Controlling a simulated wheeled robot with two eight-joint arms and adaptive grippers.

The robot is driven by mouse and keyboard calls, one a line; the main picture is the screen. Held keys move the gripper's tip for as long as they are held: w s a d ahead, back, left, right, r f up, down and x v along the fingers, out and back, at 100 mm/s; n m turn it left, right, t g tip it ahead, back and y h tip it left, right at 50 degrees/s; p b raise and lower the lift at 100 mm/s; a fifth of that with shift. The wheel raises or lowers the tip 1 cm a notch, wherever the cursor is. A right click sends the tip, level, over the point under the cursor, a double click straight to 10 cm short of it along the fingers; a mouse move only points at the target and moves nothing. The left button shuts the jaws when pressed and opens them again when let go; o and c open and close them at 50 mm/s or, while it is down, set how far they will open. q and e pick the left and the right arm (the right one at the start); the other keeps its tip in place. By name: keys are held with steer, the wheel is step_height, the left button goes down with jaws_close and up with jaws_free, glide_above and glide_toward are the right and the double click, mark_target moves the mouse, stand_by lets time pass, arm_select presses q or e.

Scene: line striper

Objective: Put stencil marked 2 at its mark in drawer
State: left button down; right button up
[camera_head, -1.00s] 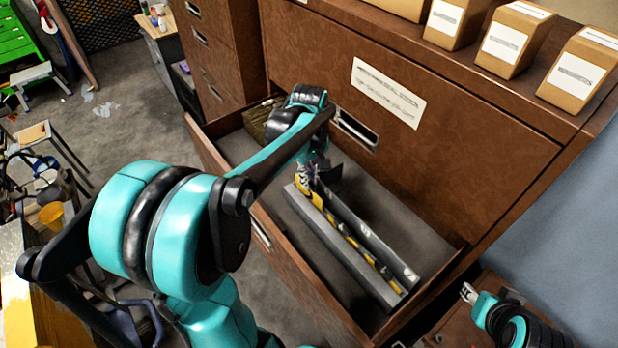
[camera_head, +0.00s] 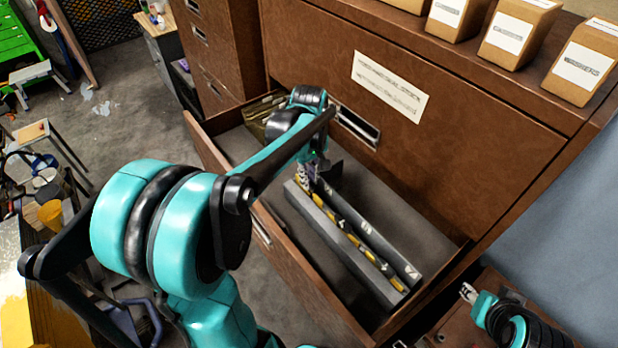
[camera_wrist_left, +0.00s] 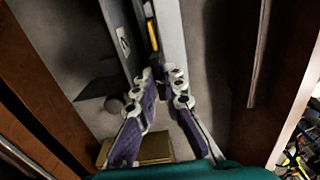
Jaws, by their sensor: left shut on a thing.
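My left gripper (camera_head: 308,178) is down inside the open drawer (camera_head: 290,277), at the upper-left end of two long grey rails. It is shut, with the held part mostly hidden; I take this to be the stencil, but no number on it is legible. A yellow strip (camera_head: 353,239) with dark patches and small marks runs between the rails. White marks show on the right-hand rail (camera_head: 385,247). My right gripper (camera_head: 468,292) is at the lower right, clear of the drawer.
The drawer floor right of the rails is bare. The brown cabinet front (camera_head: 450,140) rises behind, with labelled boxes (camera_head: 515,40) on top. The drawer's walls stand close around my left arm.

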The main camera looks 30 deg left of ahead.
arm_select(q)
steer(key=shift+f+b, duration=0.4)
steer(key=shift+f, duration=0.2)
steer(key=c, duration=1.2)
jaws_free()
steer(key=shift+r, duration=0.1)
steer(key=shift+r+p, duration=2.5)
steer(key=shift+r, duration=1)
steer(key=shift+f, duration=0.1)
